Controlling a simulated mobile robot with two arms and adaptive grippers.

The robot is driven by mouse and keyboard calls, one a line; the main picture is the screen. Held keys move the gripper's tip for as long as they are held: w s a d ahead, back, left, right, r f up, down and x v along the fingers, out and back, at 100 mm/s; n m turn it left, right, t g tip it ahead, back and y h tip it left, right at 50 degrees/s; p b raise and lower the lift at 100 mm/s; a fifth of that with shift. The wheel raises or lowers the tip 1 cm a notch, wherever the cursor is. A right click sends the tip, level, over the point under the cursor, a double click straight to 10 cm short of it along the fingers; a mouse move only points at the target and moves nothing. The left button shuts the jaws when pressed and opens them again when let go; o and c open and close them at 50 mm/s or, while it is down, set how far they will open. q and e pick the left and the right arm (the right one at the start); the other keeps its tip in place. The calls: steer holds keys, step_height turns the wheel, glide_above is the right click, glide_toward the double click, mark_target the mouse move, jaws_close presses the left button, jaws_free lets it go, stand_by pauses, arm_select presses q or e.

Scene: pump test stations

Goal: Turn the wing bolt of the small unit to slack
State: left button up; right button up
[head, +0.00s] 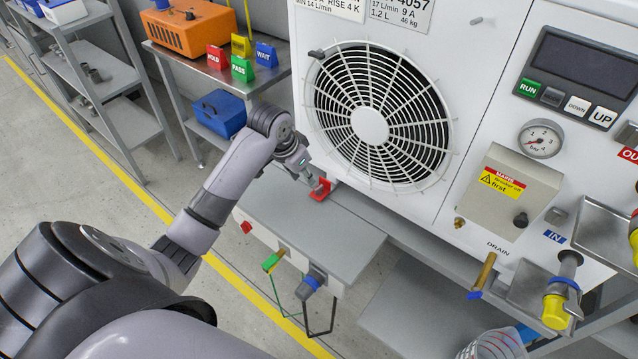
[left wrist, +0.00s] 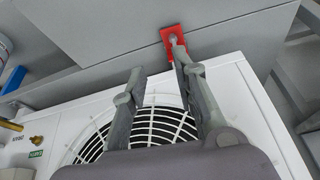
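The white unit (head: 440,170) with the round fan grille (head: 370,122) stands on a grey bench. A red clamp plate (head: 320,190) sits at its lower left foot. The red plate also shows in the left wrist view (left wrist: 174,31), with a small grey bolt head (left wrist: 173,38) on it. Whether the bolt's wings lie along or across the plate cannot be told. My left gripper (head: 315,180) is directly above the plate. In the left wrist view its fingers (left wrist: 158,60) are apart with nothing between them; one fingertip overlaps the bolt. My right gripper is not in view.
A side table holds an orange box (head: 190,28) and coloured signs. Pipe fittings (head: 560,300) stand at right. The floor at left is clear.

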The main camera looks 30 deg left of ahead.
mark_target(320, 186)
arm_select(q)
steer(key=w+x, duration=0.1)
steer(key=x, duration=0.4)
steer(key=w+a+b+x, duration=0.1)
steer(key=x, duration=0.4)
steer(key=w+a+r+b+x, duration=0.1)
steer(key=x, duration=0.4)
steer(key=shift+w+f, duration=0.1)
steer(key=shift+f, duration=0.2)
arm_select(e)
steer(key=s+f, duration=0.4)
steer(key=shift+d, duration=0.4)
arm_select(q)
steer(key=shift+c, duration=0.4)
jaws_close()
